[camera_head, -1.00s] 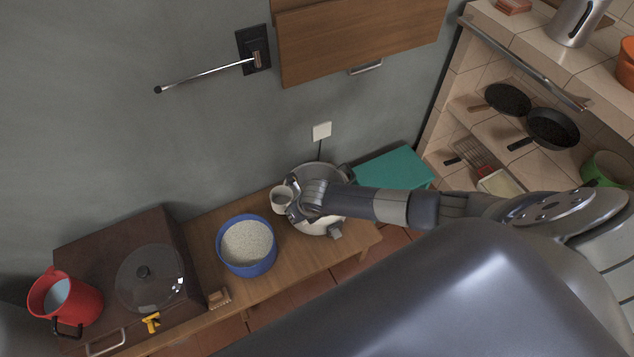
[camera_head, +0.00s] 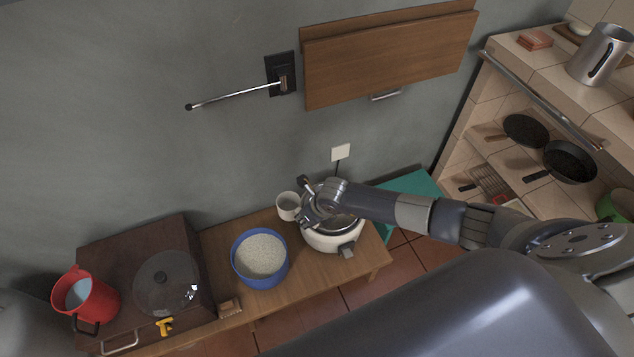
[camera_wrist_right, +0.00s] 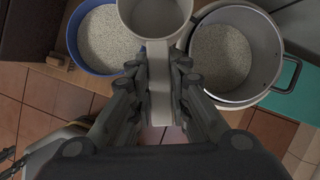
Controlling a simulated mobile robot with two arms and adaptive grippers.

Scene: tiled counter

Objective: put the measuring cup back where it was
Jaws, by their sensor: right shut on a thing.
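The light grey measuring cup (camera_head: 288,206) is held by its handle in my right gripper (camera_head: 304,212). In the right wrist view, the fingers (camera_wrist_right: 159,85) are shut on the handle, and the cup (camera_wrist_right: 155,18) appears upright and open toward the camera, its inside looking empty. It is above the gap between a blue bowl of white grains (camera_head: 260,257) and a white cooker pot (camera_head: 330,240). My arm hides part of the pot in the head view; grains show inside the pot (camera_wrist_right: 276,65) in the wrist view. My left gripper is not in view.
A brown cabinet (camera_head: 130,255) at left bears a red pitcher (camera_head: 98,300), a glass lid (camera_head: 165,283) and a yellow item (camera_head: 164,326). A small brown block (camera_head: 229,306) lies before the blue bowl. A teal surface (camera_head: 412,184) is right of the pot.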

